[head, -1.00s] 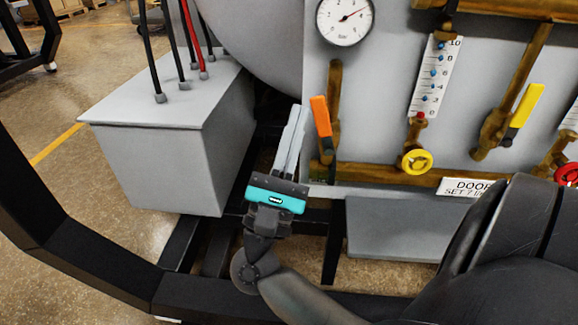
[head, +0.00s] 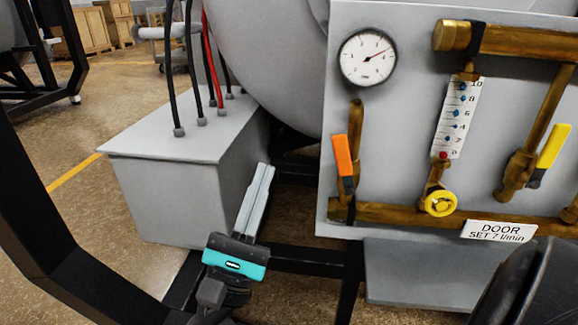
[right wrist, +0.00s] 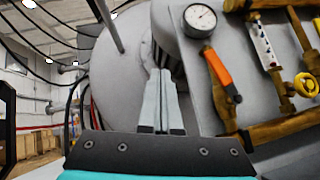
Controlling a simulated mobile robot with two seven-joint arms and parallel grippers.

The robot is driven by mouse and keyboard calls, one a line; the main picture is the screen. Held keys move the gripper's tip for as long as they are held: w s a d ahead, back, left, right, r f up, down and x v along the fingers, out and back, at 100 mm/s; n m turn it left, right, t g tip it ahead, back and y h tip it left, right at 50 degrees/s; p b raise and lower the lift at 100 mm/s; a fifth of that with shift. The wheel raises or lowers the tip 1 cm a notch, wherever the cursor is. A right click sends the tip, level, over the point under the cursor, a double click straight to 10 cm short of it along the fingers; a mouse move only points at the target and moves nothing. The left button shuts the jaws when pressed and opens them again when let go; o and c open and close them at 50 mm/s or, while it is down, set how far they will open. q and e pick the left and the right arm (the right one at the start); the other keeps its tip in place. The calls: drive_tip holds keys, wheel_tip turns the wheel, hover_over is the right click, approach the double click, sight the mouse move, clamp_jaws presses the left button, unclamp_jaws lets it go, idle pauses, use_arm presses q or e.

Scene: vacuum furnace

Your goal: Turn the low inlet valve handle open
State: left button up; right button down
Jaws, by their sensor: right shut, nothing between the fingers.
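An orange lever handle (head: 343,155) sits on a brass pipe at the left of the grey panel and stands nearly upright. It also shows in the right wrist view (right wrist: 217,66), tilted. A yellow lever handle (head: 553,146) stands slanted on a pipe farther right. I cannot tell from the pictures which lever is the low inlet valve. My right gripper (head: 264,168) is shut and empty, left of the orange handle and apart from it, its fingers pointing up. The fingers also show in the right wrist view (right wrist: 160,78). My left gripper is not in view.
A round gauge (head: 368,57) is above the orange handle. A flowmeter (head: 459,118) and yellow knob (head: 440,203) are to its right. A brass pipe (head: 390,213) runs along the panel's bottom. A grey box (head: 190,190) with cables stands left of the gripper.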

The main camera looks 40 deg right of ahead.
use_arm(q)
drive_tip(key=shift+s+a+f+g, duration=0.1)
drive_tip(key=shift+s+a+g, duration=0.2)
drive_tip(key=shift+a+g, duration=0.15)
use_arm(e)
drive_tip(key=a, duration=0.3)
drive_tip(key=a+f, duration=0.1)
drive_tip(key=shift+w+a, duration=0.15)
drive_tip(key=shift+a, duration=0.25)
